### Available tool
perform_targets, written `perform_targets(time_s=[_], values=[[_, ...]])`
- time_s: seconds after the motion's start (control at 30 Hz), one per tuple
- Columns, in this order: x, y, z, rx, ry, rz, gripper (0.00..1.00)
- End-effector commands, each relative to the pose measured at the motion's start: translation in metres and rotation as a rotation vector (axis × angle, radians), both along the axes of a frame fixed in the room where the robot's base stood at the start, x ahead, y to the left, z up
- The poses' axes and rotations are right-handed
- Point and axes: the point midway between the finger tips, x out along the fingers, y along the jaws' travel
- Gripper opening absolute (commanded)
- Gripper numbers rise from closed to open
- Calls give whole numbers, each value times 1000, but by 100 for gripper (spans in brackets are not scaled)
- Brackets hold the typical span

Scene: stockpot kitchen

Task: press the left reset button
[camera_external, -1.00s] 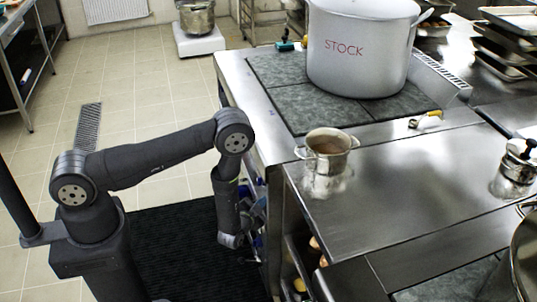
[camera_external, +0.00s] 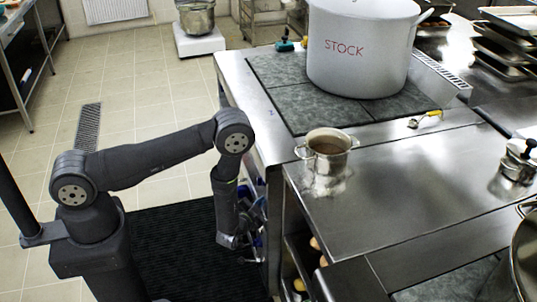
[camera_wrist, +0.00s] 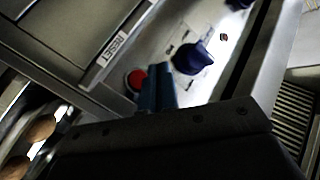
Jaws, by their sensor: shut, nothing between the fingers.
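A round red button (camera_wrist: 135,79) sits on the steel control panel of the range in the wrist view. My gripper (camera_wrist: 157,88) has its blue fingers together, with nothing between them. The fingertips are just right of the red button in that view, and I cannot tell whether they touch the panel. In the external view my gripper (camera_external: 257,240) is low at the front of the steel range, and the button is hidden there.
A dark blue knob (camera_wrist: 193,58) is close right of the fingers, with a small red spot (camera_wrist: 224,37) beyond it. A label (camera_wrist: 112,48) is on the panel edge. A small pot (camera_external: 328,154) and a large stockpot (camera_external: 361,45) stand on the range above.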

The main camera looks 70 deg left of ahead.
Motion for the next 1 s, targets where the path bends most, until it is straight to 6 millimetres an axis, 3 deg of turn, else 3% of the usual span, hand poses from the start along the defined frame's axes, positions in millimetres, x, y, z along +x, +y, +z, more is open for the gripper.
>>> perform_targets(time_s=[0.2, 0.57, 1.0], values=[[-12, 0, 0, 0, 0, 0, 0], [-15, 0, 0, 0, 0, 0, 0], [-55, 0, 0, 1, 1, 0, 0]])
